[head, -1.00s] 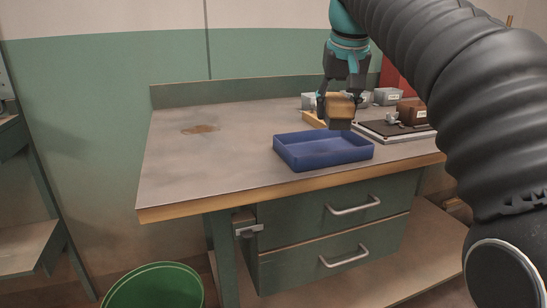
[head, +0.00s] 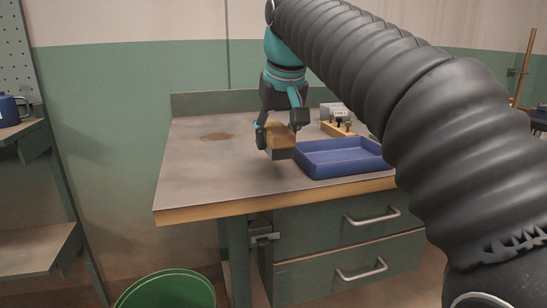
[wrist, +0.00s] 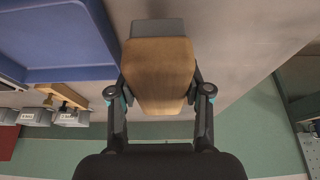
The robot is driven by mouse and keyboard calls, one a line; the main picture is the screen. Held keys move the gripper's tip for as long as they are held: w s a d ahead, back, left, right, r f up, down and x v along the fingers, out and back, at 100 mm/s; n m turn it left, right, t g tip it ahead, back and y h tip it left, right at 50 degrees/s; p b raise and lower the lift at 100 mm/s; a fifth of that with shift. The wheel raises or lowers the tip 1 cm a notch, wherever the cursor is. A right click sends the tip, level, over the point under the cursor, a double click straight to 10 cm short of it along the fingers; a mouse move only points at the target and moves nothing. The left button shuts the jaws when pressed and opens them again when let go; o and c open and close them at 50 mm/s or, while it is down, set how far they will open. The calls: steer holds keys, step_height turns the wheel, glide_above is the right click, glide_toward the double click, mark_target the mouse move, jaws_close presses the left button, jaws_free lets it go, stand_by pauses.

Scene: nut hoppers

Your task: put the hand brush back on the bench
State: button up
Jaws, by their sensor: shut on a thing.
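The hand brush (head: 281,143) has a wooden block and a grey end. It also shows in the wrist view (wrist: 158,75), with its wooden part between the fingers. My gripper (head: 280,127) is shut on the brush, and in the wrist view (wrist: 160,93) a finger lies on each side of it. The bench (head: 205,180) has a grey top with a wooden front edge. The brush is over the bench top, just left of the blue tray; I cannot tell whether it touches the top.
A blue tray (head: 340,170) stands right of the brush. Grey boxes (head: 333,111) and a wooden block with knobs (head: 337,130) are behind it. The left bench top is clear apart from a brown stain (head: 217,136). A green bin (head: 165,290) stands in front, below.

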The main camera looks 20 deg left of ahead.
mark_target(274, 173)
steer(key=shift+a+f, duration=0.15)
steer(key=shift+a, duration=0.05)
steer(key=shift+f+b, duration=0.65)
steer(key=shift+f, duration=1.3)
steer(key=shift+f, duration=0.2)
steer(key=o, duration=1)
steer(key=shift+r, duration=0.1)
steer(key=p+v, duration=0.3)
steer(key=v, duration=0.9)
steer(key=shift+r, duration=0.1)
